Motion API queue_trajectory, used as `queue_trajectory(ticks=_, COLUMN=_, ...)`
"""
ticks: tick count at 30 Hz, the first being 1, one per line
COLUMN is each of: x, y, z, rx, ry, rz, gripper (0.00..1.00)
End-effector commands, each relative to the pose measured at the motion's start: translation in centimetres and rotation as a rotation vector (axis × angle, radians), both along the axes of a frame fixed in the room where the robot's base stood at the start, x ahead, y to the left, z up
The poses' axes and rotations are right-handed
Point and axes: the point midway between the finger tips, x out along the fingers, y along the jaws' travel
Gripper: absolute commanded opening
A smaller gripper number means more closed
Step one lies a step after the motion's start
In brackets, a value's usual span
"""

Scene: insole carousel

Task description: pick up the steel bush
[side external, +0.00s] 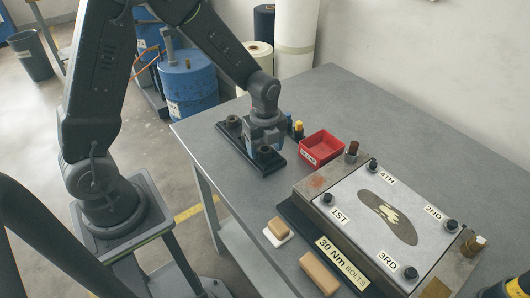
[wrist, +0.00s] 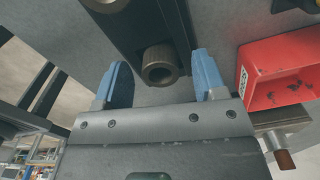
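A dark grey, hollow steel bush (wrist: 159,72) stands on a long black holder (wrist: 148,28). In the wrist view it lies between the two blue fingers of my gripper (wrist: 160,66), with a gap on each side. My gripper is open and empty. In the side view my gripper (side external: 262,143) is low over the holder (side external: 245,155), and the bush (side external: 265,152) shows at the holder's near end. A second similar round part (side external: 233,121) sits at the far end; part of it shows at the top of the wrist view (wrist: 104,4). I cannot tell their materials apart.
A red bin (side external: 322,148) stands close to the right of the holder. Small bottles (side external: 297,130) stand behind it. A metal mould plate (side external: 350,225) with several black knobs fills the table's near right. Tan blocks (side external: 278,228) lie in front. The back of the table is clear.

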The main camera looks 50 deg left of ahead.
Motion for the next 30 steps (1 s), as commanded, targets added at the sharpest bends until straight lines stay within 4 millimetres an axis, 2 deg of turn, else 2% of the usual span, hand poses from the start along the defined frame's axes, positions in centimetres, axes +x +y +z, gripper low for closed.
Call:
queue_trajectory(ticks=2, x=0.0, y=0.0, z=0.0, rx=0.0, ry=0.0, rz=0.0, gripper=0.57)
queue_trajectory(ticks=17, x=0.0, y=0.0, z=0.1, rx=0.0, ry=0.0, rz=0.0, gripper=0.09)
queue_trajectory(ticks=26, x=0.1, y=0.0, z=0.3, rx=0.0, ry=-0.002, rz=0.0, gripper=0.09)
queue_trajectory(ticks=30, x=0.1, y=0.0, z=1.2, rx=0.0, ry=-0.004, rz=0.0, gripper=0.09)
